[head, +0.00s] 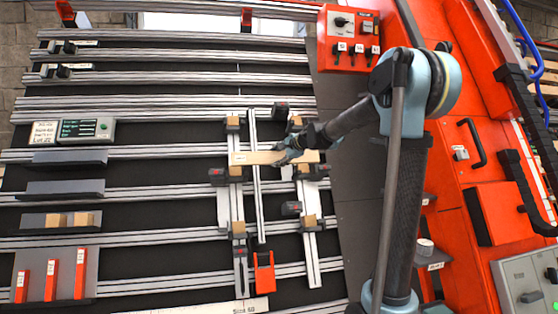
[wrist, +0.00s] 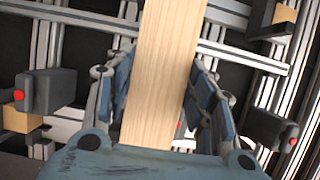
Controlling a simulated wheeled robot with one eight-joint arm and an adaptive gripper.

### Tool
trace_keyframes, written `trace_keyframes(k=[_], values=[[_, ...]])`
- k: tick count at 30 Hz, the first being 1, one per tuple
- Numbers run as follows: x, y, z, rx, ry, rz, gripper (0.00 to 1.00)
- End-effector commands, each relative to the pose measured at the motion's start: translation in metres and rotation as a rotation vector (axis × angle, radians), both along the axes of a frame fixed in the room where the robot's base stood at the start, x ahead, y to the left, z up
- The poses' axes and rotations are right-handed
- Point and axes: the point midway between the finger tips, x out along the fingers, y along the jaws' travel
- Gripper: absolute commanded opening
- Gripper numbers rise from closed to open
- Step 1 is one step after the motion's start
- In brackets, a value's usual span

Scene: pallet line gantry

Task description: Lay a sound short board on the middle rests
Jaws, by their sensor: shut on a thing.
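A pale wooden board (head: 250,158) lies level across the upright rails of the gantry fixture, at the height of the middle rests. It also shows in the wrist view (wrist: 168,60), running up out of the picture between the fingers. My gripper (head: 287,155) is shut on the board right of its middle; in the wrist view my gripper (wrist: 162,85) has a finger on each side of it. The left middle rest (head: 236,171) and the right middle rest (head: 303,169) show just below the board. I cannot tell whether the board touches them.
Dark stops with red ends stand beside the rests, one at the left (head: 217,175) and one lower right (head: 291,208). Wooden blocks (head: 238,227) sit on the lower rests. A grey shelf (head: 35,220) holds short wood pieces. Red clamps (head: 80,272) stand lower left.

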Motion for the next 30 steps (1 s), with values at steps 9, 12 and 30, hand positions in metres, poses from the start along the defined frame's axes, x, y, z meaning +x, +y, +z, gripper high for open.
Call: trace_keyframes(k=[9, 12, 30], values=[[0.014, 0.005, -0.008, 0.000, 0.000, 0.000, 0.19], [0.020, 0.006, -0.012, 0.000, 0.000, 0.000, 0.19], [0.052, 0.016, -0.030, 0.001, -0.001, 0.000, 0.19]])
